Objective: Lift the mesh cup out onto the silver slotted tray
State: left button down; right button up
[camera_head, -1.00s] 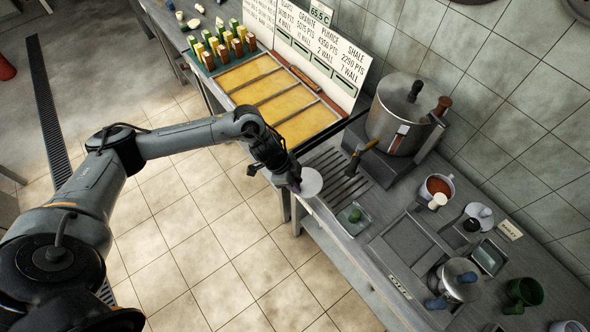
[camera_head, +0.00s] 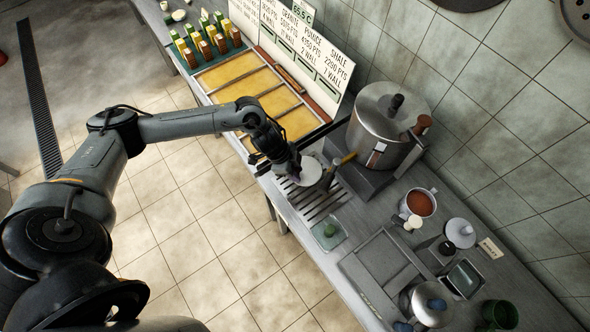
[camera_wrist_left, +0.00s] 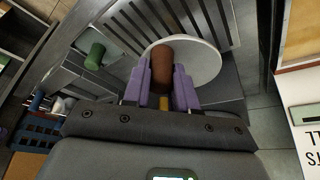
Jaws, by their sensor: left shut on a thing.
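My left gripper (camera_head: 292,174) is shut on a brown cylindrical handle (camera_wrist_left: 174,66), with purple fingers on both sides of it. A pale round disc (camera_wrist_left: 205,62) lies just behind the handle in the wrist view and under the gripper (camera_head: 309,179) in the head view. The silver slotted tray (camera_head: 325,209) is on the counter beside and partly under the disc. A tool with a wooden handle (camera_head: 346,158) stands by the tray's far end. The mesh cup cannot be made out clearly. My right gripper is not in view.
A large steel pot (camera_head: 375,135) with a black knob and brown handle stands behind the tray.

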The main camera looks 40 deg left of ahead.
pick_arm(q)
jog(key=shift+r+p, duration=0.1)
jog(key=shift+p, duration=0.35)
jog(key=shift+f+b, duration=1.6)
jog(key=shift+f, duration=1.55)
jog(key=shift+f, duration=0.45)
jog(key=c, duration=0.8)
grip_release()
